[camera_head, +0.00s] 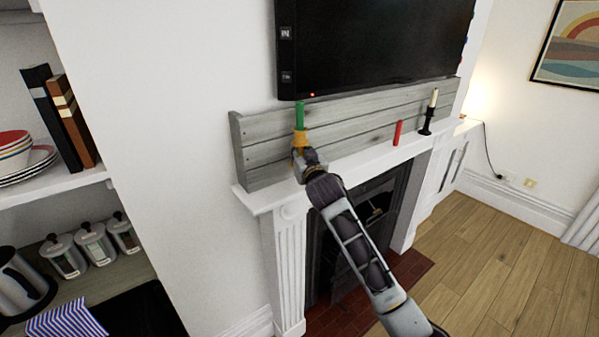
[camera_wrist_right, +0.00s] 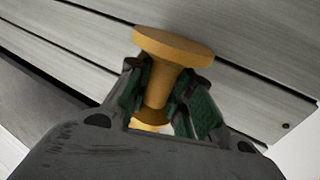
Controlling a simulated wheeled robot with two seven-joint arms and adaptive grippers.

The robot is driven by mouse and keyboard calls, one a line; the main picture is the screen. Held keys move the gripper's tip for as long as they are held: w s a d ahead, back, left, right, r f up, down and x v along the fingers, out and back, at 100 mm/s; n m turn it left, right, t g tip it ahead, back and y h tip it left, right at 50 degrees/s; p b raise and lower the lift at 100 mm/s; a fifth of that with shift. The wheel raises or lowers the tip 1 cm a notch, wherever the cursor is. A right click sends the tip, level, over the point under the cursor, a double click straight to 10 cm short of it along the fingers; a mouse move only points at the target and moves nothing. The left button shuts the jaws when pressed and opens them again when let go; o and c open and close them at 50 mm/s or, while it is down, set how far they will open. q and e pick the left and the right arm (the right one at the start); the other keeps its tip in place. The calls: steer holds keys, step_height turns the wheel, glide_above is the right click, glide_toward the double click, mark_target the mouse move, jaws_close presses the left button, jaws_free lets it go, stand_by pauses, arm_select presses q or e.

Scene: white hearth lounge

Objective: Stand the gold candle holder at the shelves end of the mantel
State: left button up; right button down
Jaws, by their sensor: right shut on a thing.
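The gold candle holder (camera_head: 300,137), with a green candle (camera_head: 300,114) upright in it, is in my right gripper (camera_head: 300,153) near the shelves end of the white mantel (camera_head: 262,199). In the right wrist view the holder (camera_wrist_right: 172,46) sits between the two fingers of the gripper (camera_wrist_right: 166,92), its wide round disc showing beyond them. The gripper is shut on its narrower stem. The gripper hides the holder's lower part in the head view, so I cannot tell whether it touches the mantel. My left gripper is not in view.
Farther along the mantel stand a red candle (camera_head: 397,132) and a black holder (camera_head: 426,128) with a white candle (camera_head: 434,97). Grey boards (camera_head: 260,150) back the mantel, below a television (camera_head: 375,45). Shelves (camera_head: 65,185) with books and bowls are at left. The mantel's near corner looks clear.

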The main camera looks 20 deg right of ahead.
steer(key=shift+f, duration=1.4)
steer(key=shift+s+f, duration=0.1)
steer(key=shift+f, duration=1.4)
steer(key=shift+w+f+p, duration=0.2)
steer(key=shift+f+p, duration=0.15)
steer(key=shift+f, duration=0.05)
steer(key=shift+a, duration=0.1)
steer(key=shift+f, duration=0.15)
steer(key=c, duration=1.3)
jaws_free()
steer(key=shift+f, duration=0.1)
steer(key=shift+s, duration=0.1)
